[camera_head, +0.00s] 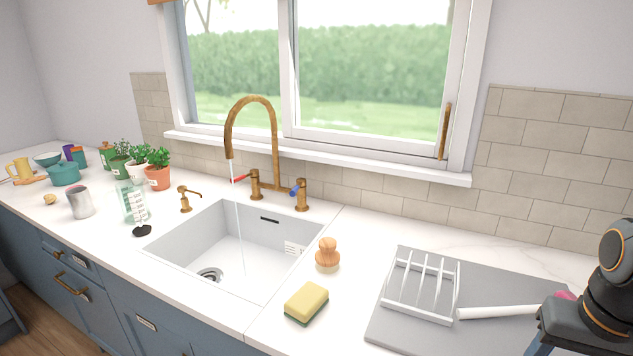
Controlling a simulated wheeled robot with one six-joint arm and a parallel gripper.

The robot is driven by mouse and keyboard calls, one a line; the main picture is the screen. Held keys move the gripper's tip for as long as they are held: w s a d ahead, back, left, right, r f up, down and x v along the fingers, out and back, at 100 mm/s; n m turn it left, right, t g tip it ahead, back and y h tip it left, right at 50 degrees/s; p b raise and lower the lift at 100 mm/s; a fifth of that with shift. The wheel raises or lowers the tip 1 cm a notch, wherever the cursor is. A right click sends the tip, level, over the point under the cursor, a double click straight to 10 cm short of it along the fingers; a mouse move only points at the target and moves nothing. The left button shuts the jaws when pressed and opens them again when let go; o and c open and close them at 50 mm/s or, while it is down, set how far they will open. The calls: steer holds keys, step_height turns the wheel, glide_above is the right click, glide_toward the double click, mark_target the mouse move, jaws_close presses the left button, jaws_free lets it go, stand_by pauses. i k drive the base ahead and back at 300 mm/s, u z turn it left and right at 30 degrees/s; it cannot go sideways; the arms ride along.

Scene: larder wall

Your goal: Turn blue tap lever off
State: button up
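The blue tap lever (298,188) sits on the right-hand valve of the brass tap (277,150), behind the sink. A red lever (243,178) is on the left-hand valve. A thin stream of water (241,240) runs from the curved spout down into the white sink (262,250). Part of my arm (605,275) shows at the right edge, well to the right of the tap. My gripper's fingertips are not in view, so nothing shows of what they hold.
A soap dispenser (185,198) stands left of the tap. A wooden brush (327,252) and a yellow sponge (307,302) lie right of the sink. A white rack (422,288) stands on a grey mat (490,285). The counter behind the brush is clear.

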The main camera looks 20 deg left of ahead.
mark_target(301, 182)
steer(key=k, duration=0.5)
steer(key=z, duration=1.95)
steer(key=k, duration=1.5)
steer(key=u, duration=2)
steer(key=i, duration=1)
